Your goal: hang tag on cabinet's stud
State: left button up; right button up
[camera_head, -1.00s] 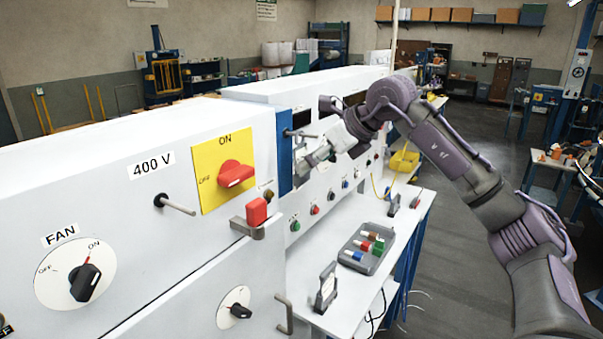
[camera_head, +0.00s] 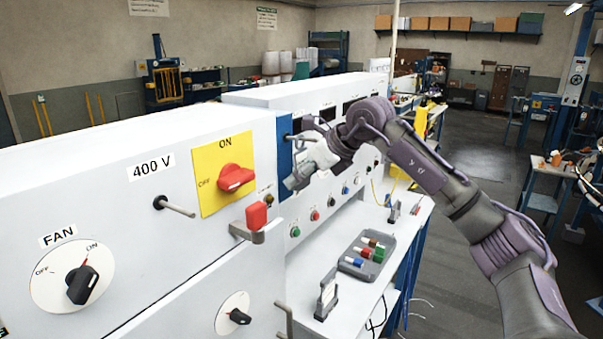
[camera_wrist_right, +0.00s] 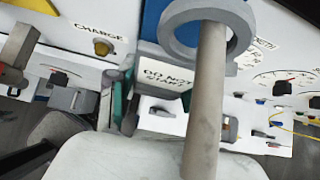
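My right gripper (camera_head: 291,182) is at the cabinet's white front (camera_head: 215,265), just below the stud (camera_head: 303,136) on the blue strip. In the right wrist view, its dark and teal fingers (camera_wrist_right: 122,100) are beside a white tag-like plate (camera_wrist_right: 166,78) reading "DO NOT START". I cannot tell whether the fingers hold the plate. A thick grey rod (camera_wrist_right: 206,105) crosses the wrist view up to a grey ring (camera_wrist_right: 172,35) in front of the blue strip. Whether the ring encircles the rod is unclear. My left gripper is out of view.
Another stud (camera_head: 177,208) sticks out under the "400 V" label. A yellow plate with a red switch (camera_head: 236,178) and a red-topped latch (camera_head: 257,218) are close to the left. A grey tray (camera_head: 352,263) with small coloured parts is on the white table (camera_head: 320,245) below.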

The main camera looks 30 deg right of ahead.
jog(key=c, duration=0.7)
jog(key=shift+s+d+r, duration=0.1)
jog(key=shift+s, duration=0.15)
jog(key=shift+s+d+r+b, duration=0.1)
jog(key=shift+s+d+b, duration=0.15)
jog(key=shift+s, duration=0.2)
jog(key=shift+s+d+r+b, duration=0.1)
jog(key=shift+s+d+b, duration=0.1)
jog(key=shift+s, duration=0.25)
jog(key=s, duration=0.1)
jog(key=s+d, duration=0.1)
jog(key=s+b, duration=0.1)
jog(key=shift+s+d+r, duration=0.15)
jog(key=shift+s+r, duration=0.05)
jog(key=shift+r, duration=0.05)
